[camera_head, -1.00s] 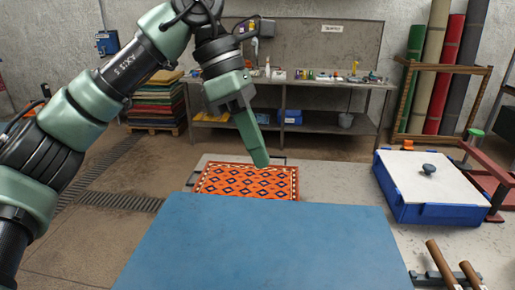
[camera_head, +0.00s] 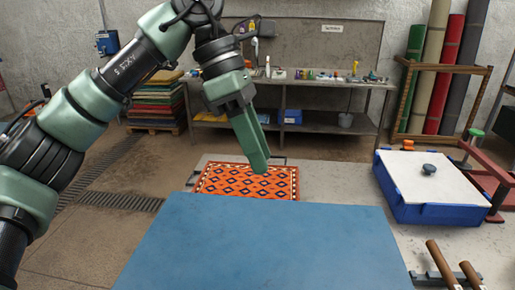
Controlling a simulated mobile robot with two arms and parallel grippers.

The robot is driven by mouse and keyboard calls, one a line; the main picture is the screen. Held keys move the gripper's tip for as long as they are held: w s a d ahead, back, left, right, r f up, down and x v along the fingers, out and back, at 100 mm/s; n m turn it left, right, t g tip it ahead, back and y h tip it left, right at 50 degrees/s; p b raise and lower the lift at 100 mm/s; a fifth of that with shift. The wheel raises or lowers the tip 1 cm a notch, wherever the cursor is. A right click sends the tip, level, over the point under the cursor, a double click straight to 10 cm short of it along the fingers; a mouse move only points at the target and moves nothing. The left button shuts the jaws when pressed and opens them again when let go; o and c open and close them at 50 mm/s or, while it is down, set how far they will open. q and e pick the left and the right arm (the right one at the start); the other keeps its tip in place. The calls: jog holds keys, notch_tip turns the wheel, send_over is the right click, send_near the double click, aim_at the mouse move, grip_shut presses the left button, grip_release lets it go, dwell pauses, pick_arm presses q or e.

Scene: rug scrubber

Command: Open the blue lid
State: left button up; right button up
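The blue lid (camera_head: 260,245) is a large flat blue panel in the front middle. It lies level, and its lower part runs out of the picture. My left gripper (camera_head: 261,165) comes in from the upper left and points down. Its tip shows in front of the orange rug, just above the lid's far edge in the picture, with no clear contact with the lid. Its fingers overlap in this view, so I cannot tell whether they are open or shut. My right gripper is not in view.
An orange patterned rug (camera_head: 245,182) lies beyond the lid. A blue tub with a white top and dark knob (camera_head: 429,169) stands at right. Brown handles (camera_head: 440,262) stand at lower right. A workbench (camera_head: 310,122) stands at the back. Floor at left is clear.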

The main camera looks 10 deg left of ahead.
pick_arm(q)
jog(key=s+v, duration=0.1)
jog(key=v, duration=0.6)
jog(key=shift+w+r, duration=0.35)
jog(key=shift+w, duration=0.2)
jog(key=shift+a, duration=0.15)
grip_shut()
